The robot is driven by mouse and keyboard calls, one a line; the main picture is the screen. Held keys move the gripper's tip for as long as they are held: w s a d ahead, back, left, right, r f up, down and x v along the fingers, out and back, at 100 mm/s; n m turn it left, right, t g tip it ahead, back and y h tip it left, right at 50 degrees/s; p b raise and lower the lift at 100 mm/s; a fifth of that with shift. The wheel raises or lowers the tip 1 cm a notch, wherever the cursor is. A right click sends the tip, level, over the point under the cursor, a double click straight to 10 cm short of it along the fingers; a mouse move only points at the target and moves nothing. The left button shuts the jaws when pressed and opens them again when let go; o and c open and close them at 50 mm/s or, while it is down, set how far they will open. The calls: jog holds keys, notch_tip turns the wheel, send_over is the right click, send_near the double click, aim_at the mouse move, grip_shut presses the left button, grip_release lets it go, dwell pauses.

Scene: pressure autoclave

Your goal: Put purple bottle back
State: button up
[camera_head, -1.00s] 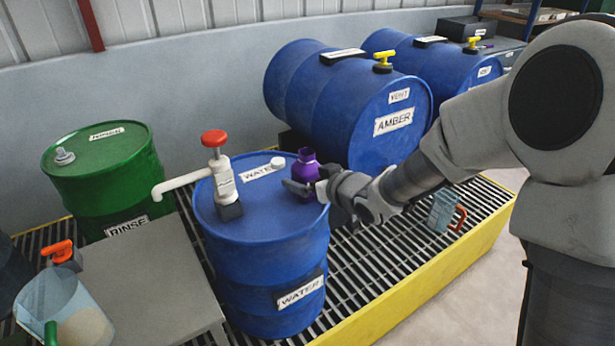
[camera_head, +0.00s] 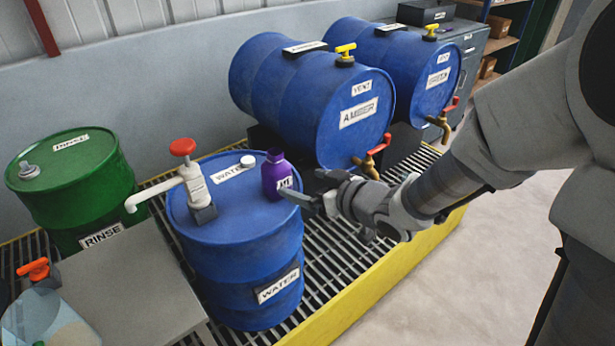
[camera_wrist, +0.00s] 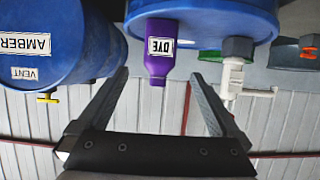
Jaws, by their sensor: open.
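The purple bottle (camera_head: 273,175), with a white label, stands upright on top of the blue WATER drum (camera_head: 240,235), near its right edge. My gripper (camera_head: 308,187) is open and empty, just right of the bottle. It also shows in the wrist view (camera_wrist: 160,73) with its fingers spread wide. One finger comes close to the bottle's lower side in the head view; contact cannot be told.
A white pump with a red knob (camera_head: 183,148) stands on the drum, left of the bottle. A white cap (camera_head: 248,161) is behind it. The AMBER drum (camera_head: 310,95) with a brass tap (camera_head: 371,158) lies behind my gripper. Open floor (camera_head: 490,235) is at right.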

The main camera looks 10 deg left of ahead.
jog(key=s+d+r+m+t+h, duration=0.1)
jog(key=d+r+m+h, duration=0.3)
jog(key=d, duration=0.5)
jog(key=s+d+r+m+t+h, duration=0.1)
jog(key=d+r+h, duration=0.3)
jog(key=d, duration=0.5)
jog(key=s+d+m+g+h, duration=0.1)
jog(key=s+d+m+g, duration=0.1)
jog(key=s, duration=0.7)
jog(key=s+d+m+g+h, duration=0.1)
jog(key=s+d+m+g, duration=0.1)
jog(key=s, duration=0.6)
jog(key=shift+s+d+r+m+g, duration=0.4)
jog(key=shift+d+r+g, duration=0.1)
jog(key=shift+d, duration=0.15)
notch_tip(320, 180, up, 16)
jog(key=p, duration=1.6)
jog(key=shift+r, duration=0.15)
